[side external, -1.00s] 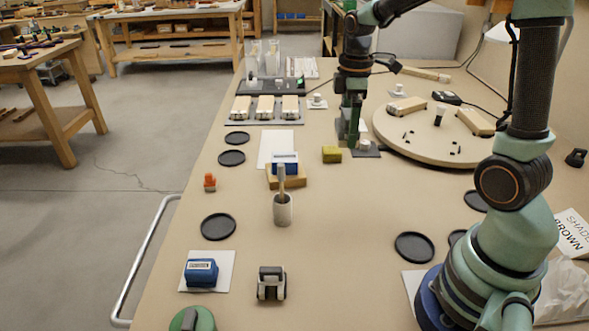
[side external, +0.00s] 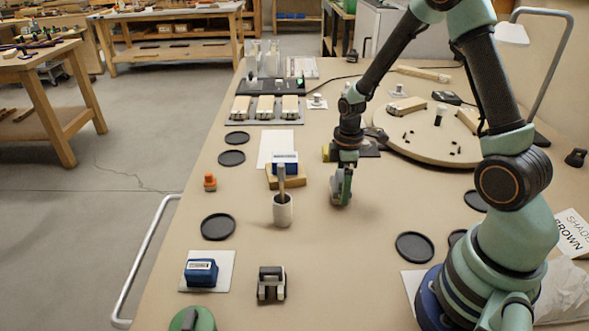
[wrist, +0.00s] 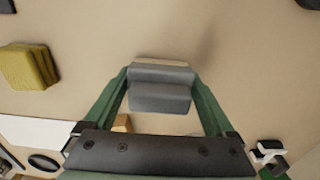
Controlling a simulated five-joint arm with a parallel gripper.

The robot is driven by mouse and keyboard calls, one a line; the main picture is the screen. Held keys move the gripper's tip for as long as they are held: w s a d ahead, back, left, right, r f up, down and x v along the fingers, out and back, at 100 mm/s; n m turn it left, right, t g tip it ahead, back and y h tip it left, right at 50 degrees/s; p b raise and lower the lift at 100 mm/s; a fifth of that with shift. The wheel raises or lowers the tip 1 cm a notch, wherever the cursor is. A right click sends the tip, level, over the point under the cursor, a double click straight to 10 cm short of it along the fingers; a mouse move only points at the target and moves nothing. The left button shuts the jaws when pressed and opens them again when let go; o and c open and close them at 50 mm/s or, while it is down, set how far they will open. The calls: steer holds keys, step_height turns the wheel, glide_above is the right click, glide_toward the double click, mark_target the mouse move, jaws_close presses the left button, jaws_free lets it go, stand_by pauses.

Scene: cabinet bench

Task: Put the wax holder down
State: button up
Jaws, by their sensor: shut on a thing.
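My gripper (side external: 341,200) is low over the open bench, right of the white cup with a brush in it. In the wrist view its two green fingers (wrist: 160,100) are closed on the sides of a grey stepped block (wrist: 160,88) with a pale far edge, which I take as the wax holder. In the side view the fingers mostly hide the block. I cannot tell whether its underside touches the bench.
The white cup (side external: 283,212) stands to the left, with a blue block on a wooden base (side external: 290,182) behind it. A yellow block (wrist: 28,66) is near my gripper. A round board (side external: 410,152) lies behind right. Bare bench lies in front.

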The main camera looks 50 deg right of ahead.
steer(key=shift+f, duration=0.3)
steer(key=o, duration=1.2)
steer(key=shift+r, duration=0.1)
step_height(320, 180, up, 11)
steer(key=shift+r, duration=0.15)
steer(key=shift+a+r, duration=0.15)
steer(key=shift+r, duration=0.45)
steer(key=shift+s+a+r+m+t, duration=0.95)
steer(key=shift+s+a+r+m, duration=0.3)
steer(key=shift+a+r+m, duration=0.55)
steer(key=shift+s+a+r+m+t, duration=0.9)
steer(key=shift+s+a+r+m, duration=0.35)
steer(key=shift+a+r, duration=0.6)
steer(key=shift+s+a+r+m+t, duration=0.95)
steer(key=shift+s+a+r+m, duration=0.45)
steer(key=shift+r, duration=0.75)
